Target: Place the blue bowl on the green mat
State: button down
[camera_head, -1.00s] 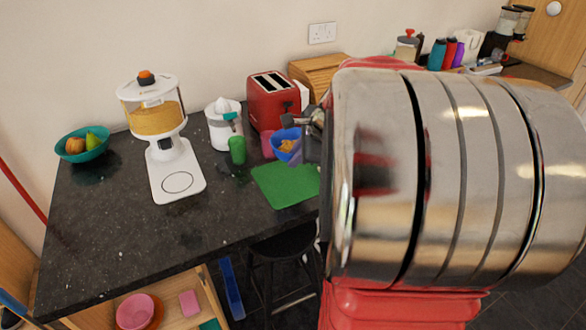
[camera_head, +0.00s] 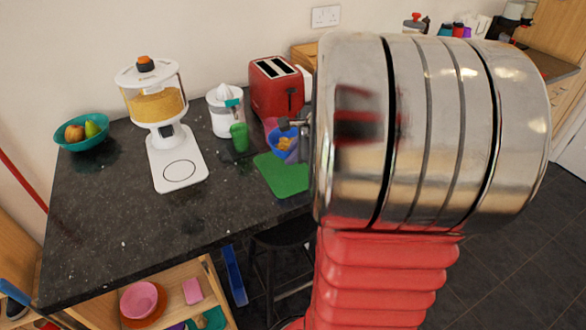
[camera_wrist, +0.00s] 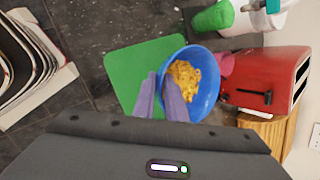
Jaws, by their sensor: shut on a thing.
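The blue bowl (camera_wrist: 207,96) holds yellow-orange food. My gripper (camera_wrist: 174,97) is shut on the near rim of the bowl in the wrist view. The green mat (camera_wrist: 130,66) lies flat on the dark counter; the bowl overlaps its right side in the wrist view. In the head view the bowl (camera_head: 276,143) is by the back edge of the mat (camera_head: 284,177), and my gripper (camera_head: 292,132) is partly hidden by my arm. I cannot tell whether the bowl touches the mat or hangs above it.
A red toaster (camera_head: 276,88) stands close behind the bowl. A green cup (camera_head: 239,137), a white juicer (camera_head: 224,112) and a white dispenser (camera_head: 160,115) stand to the left. A pink cup (camera_wrist: 226,64) is beside the bowl. The counter's front left is clear.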

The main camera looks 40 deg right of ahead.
jog(key=shift+f, duration=0.75)
jog(key=shift+f, duration=1.9)
jog(key=c, duration=1.8)
grip_release()
jog(key=shift+r, duration=0.1)
jog(key=v, duration=1.2)
jog(key=shift+a, duration=0.1)
